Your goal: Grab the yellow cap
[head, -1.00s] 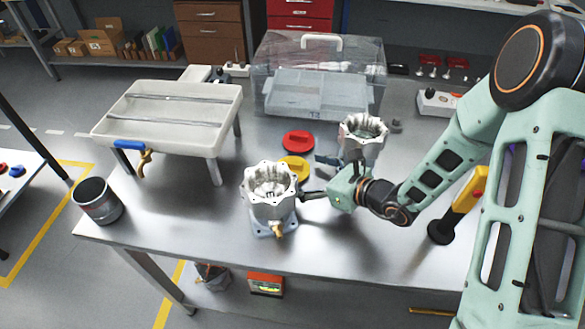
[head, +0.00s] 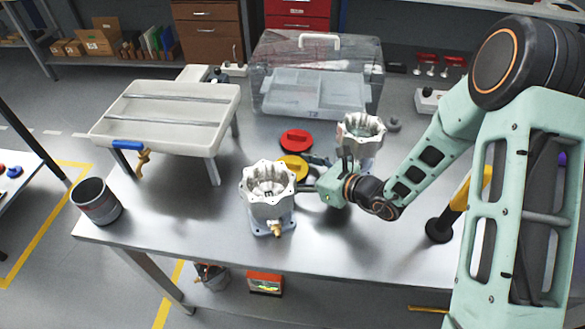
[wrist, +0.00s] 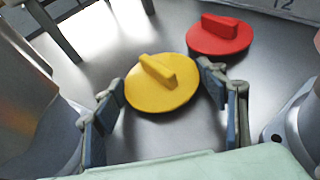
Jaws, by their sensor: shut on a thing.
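The yellow cap (wrist: 162,90) is a round disc with a raised bar handle, lying flat on the metal table. In the wrist view my gripper (wrist: 160,82) has one finger on each side of the cap's rim, shut on it. In the head view the yellow cap (head: 292,166) sits behind the near housing, partly hidden by that housing. My gripper (head: 315,176) reaches it from the right, between the two housings.
A red cap (head: 296,141) lies just behind the yellow one. The near machined housing (head: 267,200) and far housing (head: 361,136) stand close on either side. A clear case (head: 318,75) is behind, a white tray stand (head: 170,115) left, a grey can (head: 97,202) at the left edge.

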